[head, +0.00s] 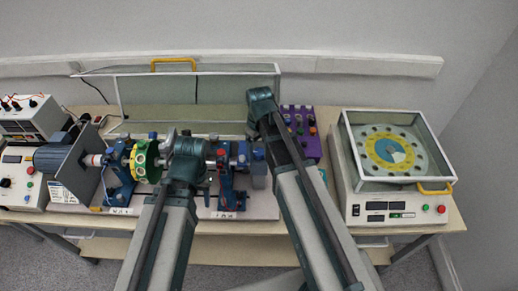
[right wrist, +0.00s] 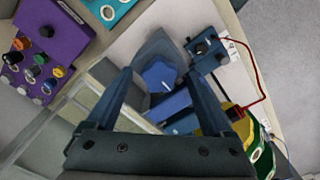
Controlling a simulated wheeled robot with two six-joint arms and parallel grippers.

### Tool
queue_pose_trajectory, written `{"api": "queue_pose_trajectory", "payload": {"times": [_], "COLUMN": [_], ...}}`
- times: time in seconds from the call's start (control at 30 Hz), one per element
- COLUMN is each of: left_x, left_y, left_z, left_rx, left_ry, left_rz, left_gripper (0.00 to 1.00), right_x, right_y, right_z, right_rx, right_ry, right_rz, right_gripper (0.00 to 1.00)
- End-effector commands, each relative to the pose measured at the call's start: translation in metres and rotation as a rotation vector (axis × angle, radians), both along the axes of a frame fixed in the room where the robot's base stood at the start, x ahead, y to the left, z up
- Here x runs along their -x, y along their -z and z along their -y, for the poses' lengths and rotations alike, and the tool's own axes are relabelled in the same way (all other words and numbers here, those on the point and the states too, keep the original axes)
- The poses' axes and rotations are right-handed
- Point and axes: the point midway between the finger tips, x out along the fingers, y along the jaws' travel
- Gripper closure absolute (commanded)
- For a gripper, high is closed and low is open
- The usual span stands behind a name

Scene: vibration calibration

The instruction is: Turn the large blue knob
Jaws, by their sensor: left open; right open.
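The large blue knob (right wrist: 160,76) shows in the right wrist view, face on, with a scalloped edge, on a grey-blue rounded housing (right wrist: 152,50). My right gripper (right wrist: 160,88) is open, with one finger on each side of the knob in that view. Nothing is held, and I cannot tell whether the fingers touch the knob. In the head view my right arm (head: 285,150) reaches over the bench and covers part of this area; I cannot make out the knob there clearly. My left gripper (head: 190,155) is over the middle of the shaft rig, its fingers mostly hidden by its own arm.
A purple control box (head: 301,125) with coloured knobs stands right of the rig; it also shows in the right wrist view (right wrist: 52,38). A motor (head: 65,156) and a green-yellow disc (head: 146,161) are at left. A clear-walled turntable unit (head: 376,201) stands at right.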

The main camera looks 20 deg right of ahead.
Motion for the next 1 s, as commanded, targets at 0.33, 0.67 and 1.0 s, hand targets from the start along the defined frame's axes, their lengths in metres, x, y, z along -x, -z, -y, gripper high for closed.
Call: {"api": "queue_pose_trajectory", "payload": {"times": [0.33, 0.67, 1.0], "left_x": [0.0, 0.0, 0.001], "left_y": [-0.01, -0.051, -0.105], "left_z": [0.0, 0.0, 0.0], "left_rx": [0.0, 0.002, 0.001], "left_ry": [-0.002, -0.01, -0.009], "left_rz": [0.0, 0.0, -0.002], "left_gripper": [0.5, 0.5, 0.5], "right_x": [0.0, 0.0, 0.0], "right_y": [-0.01, -0.051, -0.105], "right_z": [0.0, 0.0, 0.0], "right_rx": [0.0, 0.0, 0.0], "right_ry": [0.0, 0.0, 0.0], "right_rz": [0.0, 0.0, 0.0], "right_gripper": [0.14, 0.14, 0.14]}}
